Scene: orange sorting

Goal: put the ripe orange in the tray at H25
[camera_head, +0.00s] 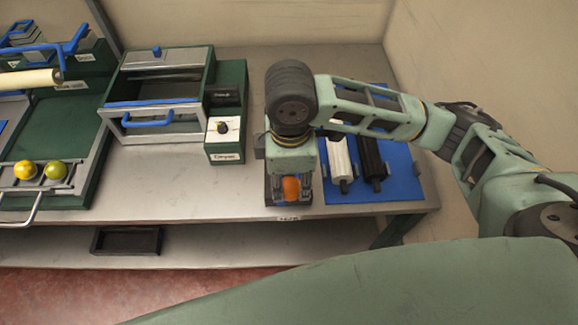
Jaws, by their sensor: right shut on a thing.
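My right gripper (290,190) comes in from the right and points down near the table's front edge. It is shut on an orange fruit (291,189), which shows between its fingers. A small label (288,218) sits on the front edge just below it, its text too small to read surely. A dark tray-like shape (274,199) shows around the fingertips, partly hidden by the gripper. I cannot tell whether the orange touches it. My left gripper is not in view.
A yellow fruit (25,169) and a green fruit (56,171) lie on a rack at the left. A metal box with a blue handle (150,122) and a green control box (226,140) stand behind. A blue mat (403,181) holds two tools. The table's front middle is clear.

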